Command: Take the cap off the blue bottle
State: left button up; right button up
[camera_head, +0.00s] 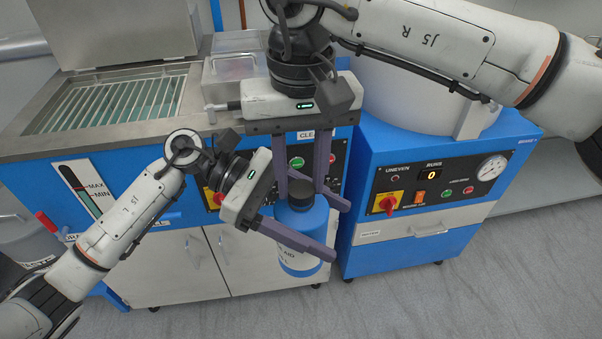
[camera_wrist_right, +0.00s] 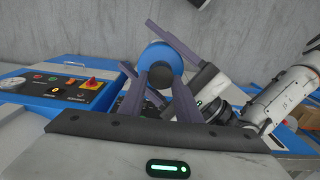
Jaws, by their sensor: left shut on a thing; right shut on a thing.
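The blue bottle (camera_head: 302,222) is upright in the middle of the head view, with a pale label low on its body. Its black cap (camera_head: 300,188) sits at the top of the neck; I cannot tell whether it is loose. My left gripper (camera_head: 338,231) is shut on the bottle's body, one finger on each side. My right gripper (camera_head: 302,193) points down from above and is shut on the cap. In the right wrist view the bottle (camera_wrist_right: 163,54) shows beyond my right fingers, which partly hide it.
A blue cabinet with a wire-rack basin (camera_head: 120,98) stands at the left behind the bottle. A blue machine with a gauge and red switch (camera_head: 386,203) stands at the right. Grey floor (camera_head: 480,285) is clear in front.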

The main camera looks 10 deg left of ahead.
jog(key=shift+w+r, duration=0.15)
jog(key=shift+r, duration=0.1)
jog(key=shift+r, duration=0.9)
